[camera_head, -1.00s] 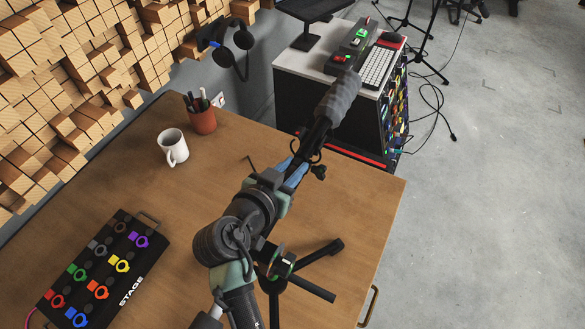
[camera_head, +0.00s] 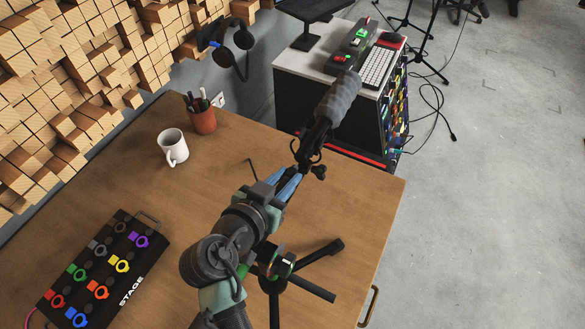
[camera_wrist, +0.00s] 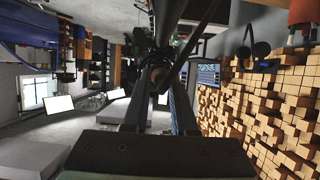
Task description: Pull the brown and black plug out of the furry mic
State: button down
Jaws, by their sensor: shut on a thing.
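The furry mic (camera_head: 338,97) has a grey fuzzy front and a black rear body. It is held on a black stand above the wooden table, tilted with its rear end toward my arm. My gripper (camera_head: 294,179) is just behind that rear end, with its blue fingers pointing at it. In the wrist view, my gripper (camera_wrist: 158,92) closes around a small round brownish end, the plug (camera_wrist: 157,75), against the dark mic body. The plug is mostly hidden by the fingers in the head view. I cannot tell whether it is clear of the mic.
The stand's black legs (camera_head: 318,258) spread under my arm. A white mug (camera_head: 173,146), a pen cup (camera_head: 203,119) and a black STAGE box (camera_head: 95,275) stand on the table (camera_head: 350,215). A cabinet with a keyboard (camera_head: 379,67) stands beyond. The table's right side is mostly clear.

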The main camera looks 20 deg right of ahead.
jog(key=shift+s+a, duration=1.1)
jog(key=shift+s, duration=0.1)
